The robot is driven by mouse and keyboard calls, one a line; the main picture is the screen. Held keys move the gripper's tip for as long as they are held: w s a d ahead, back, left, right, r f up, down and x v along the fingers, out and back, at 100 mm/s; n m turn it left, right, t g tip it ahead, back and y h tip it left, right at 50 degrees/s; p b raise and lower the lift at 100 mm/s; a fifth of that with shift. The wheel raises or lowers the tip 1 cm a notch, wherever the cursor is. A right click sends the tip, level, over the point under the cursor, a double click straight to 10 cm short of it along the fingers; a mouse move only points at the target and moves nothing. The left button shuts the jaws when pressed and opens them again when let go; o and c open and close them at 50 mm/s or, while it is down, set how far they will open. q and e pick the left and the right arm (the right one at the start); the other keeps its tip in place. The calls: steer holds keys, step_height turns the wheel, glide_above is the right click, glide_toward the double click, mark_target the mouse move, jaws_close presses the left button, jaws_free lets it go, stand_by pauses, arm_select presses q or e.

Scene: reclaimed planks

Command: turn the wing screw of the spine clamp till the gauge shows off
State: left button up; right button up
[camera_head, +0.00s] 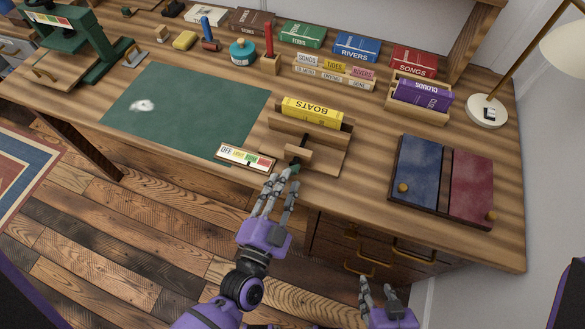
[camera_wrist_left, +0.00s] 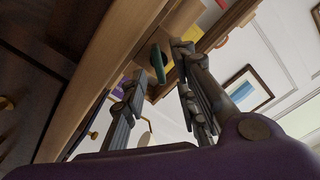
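The spine clamp is a wooden press (camera_head: 335,150) at the desk's front edge, with a yellow BOATS book (camera_head: 312,112) in it. Its green wing screw (camera_head: 293,168) faces the front, partly hidden by my fingers; it also shows in the left wrist view (camera_wrist_left: 157,62). The gauge (camera_head: 246,157) lies left of the clamp, with OFF at its left end and coloured zones; its dark pointer seems near the middle, away from OFF. My left gripper (camera_head: 282,180) is open at the wing screw, fingers on either side; contact is unclear. My right gripper (camera_head: 378,285) looks open and empty, low in front of the desk.
A green mat (camera_head: 190,110) lies left of the clamp. A blue and red board with knobs (camera_head: 443,180) lies to the right. Books, a purple-book holder (camera_head: 418,96) and a lamp (camera_head: 487,110) stand behind. Drawer handles (camera_head: 360,258) stick out below the desk edge.

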mark_target(293, 167)
arm_select(q)
steer(key=shift+x, duration=2.35)
steer(key=shift+c, duration=0.6)
jaws_close()
